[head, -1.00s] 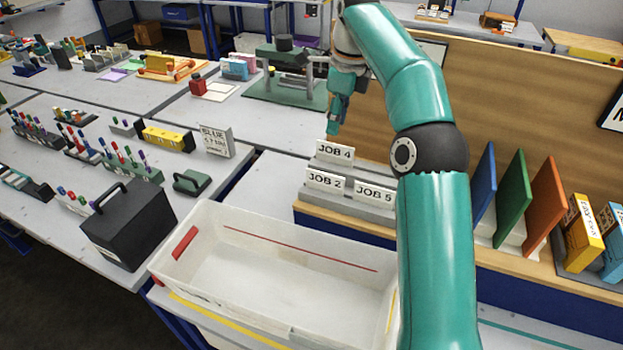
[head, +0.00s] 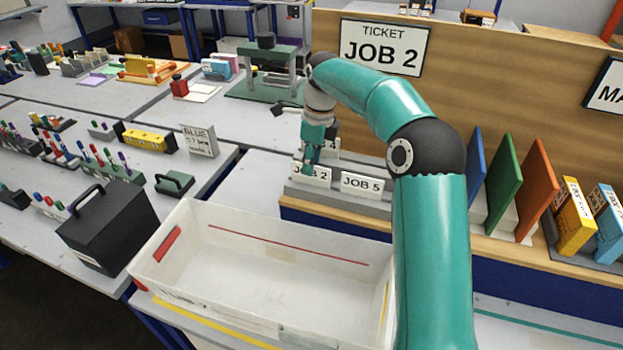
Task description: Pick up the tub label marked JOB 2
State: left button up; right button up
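The JOB 2 label (head: 317,180) is a small white card standing in the front row of a grey stepped holder (head: 335,194). My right gripper (head: 308,168) hangs pointing down at the card's top edge and covers part of its lettering. I cannot tell whether its fingers are around the card or just in front of it, nor how far apart they are. The JOB 5 label (head: 362,184) stands just to the right. The JOB 4 label (head: 331,145) behind is mostly hidden by my gripper. My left gripper is not in view.
A white open tub (head: 275,240) stands in front of the holder. A wooden back panel (head: 480,90) carries a TICKET JOB 2 sign (head: 382,46). Blue, green and orange boards (head: 508,183) stand to the right. A black box (head: 108,225) is left of the tub.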

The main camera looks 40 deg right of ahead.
aim_at(311, 179)
jog(key=shift+w+f, duration=0.15)
jog(key=shift+f, duration=0.85)
jog(key=shift+f, duration=0.25)
jog(key=shift+c, duration=0.3)
grip_shut()
